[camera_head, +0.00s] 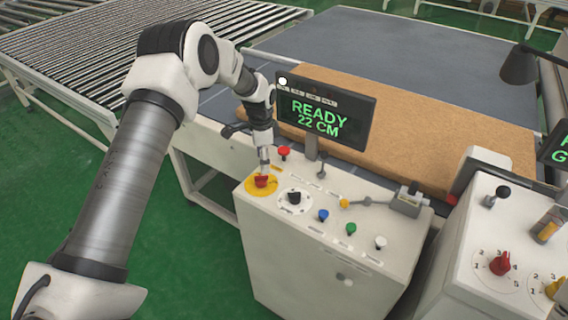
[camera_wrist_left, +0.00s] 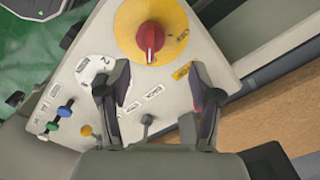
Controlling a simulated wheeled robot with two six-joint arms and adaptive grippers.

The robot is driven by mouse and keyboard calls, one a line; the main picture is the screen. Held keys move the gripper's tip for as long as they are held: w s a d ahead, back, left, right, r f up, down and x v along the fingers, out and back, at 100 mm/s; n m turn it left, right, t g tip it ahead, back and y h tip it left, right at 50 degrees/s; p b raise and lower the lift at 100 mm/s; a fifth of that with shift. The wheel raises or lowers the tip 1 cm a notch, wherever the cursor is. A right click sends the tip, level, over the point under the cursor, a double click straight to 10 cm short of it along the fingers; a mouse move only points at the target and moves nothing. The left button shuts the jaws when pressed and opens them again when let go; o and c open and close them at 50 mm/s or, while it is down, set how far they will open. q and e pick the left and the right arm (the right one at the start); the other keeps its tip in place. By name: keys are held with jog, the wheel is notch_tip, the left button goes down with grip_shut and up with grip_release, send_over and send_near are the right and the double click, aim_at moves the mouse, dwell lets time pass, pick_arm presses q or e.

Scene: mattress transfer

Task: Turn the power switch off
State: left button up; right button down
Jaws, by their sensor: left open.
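The power switch is a red rotary knob (camera_head: 262,181) on a round yellow plate (camera_head: 249,187), at the left end of the control box's top panel. In the left wrist view the red knob (camera_wrist_left: 150,37) sits on its yellow plate (camera_wrist_left: 127,22), ahead of the fingers. My left gripper (camera_head: 264,164) points down just above the knob. In the left wrist view my left gripper (camera_wrist_left: 160,85) has its two fingers spread apart with nothing between them. Contact with the knob does not show. My right gripper is not in view.
The control box (camera_head: 300,255) also carries a black knob (camera_head: 294,198), a red button (camera_head: 284,151), blue (camera_head: 323,215), green (camera_head: 351,229) and white (camera_head: 380,242) buttons, and small levers. A screen (camera_head: 325,112) reading "READY 22 CM" stands behind. A second console (camera_head: 480,240) stands right.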

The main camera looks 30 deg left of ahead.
aim_at(260, 176)
pick_arm(q)
jog(key=s+f+p, duration=0.1)
jog(key=s+f, duration=0.1)
jog(key=f, duration=0.1)
jog(key=shift+s+a+f+p, duration=0.1)
jog(key=shift+s+p, duration=0.25)
jog(key=shift+p, duration=0.05)
jog(key=f, duration=0.1)
jog(key=w+f, duration=0.1)
jog(key=f, duration=0.1)
jog(key=shift+w, duration=0.25)
jog(key=shift+s+r, duration=0.2)
jog(key=shift+s, duration=0.15)
jog(key=c, duration=0.7)
jog(key=shift+s+r, duration=0.1)
jog(key=c, duration=0.4)
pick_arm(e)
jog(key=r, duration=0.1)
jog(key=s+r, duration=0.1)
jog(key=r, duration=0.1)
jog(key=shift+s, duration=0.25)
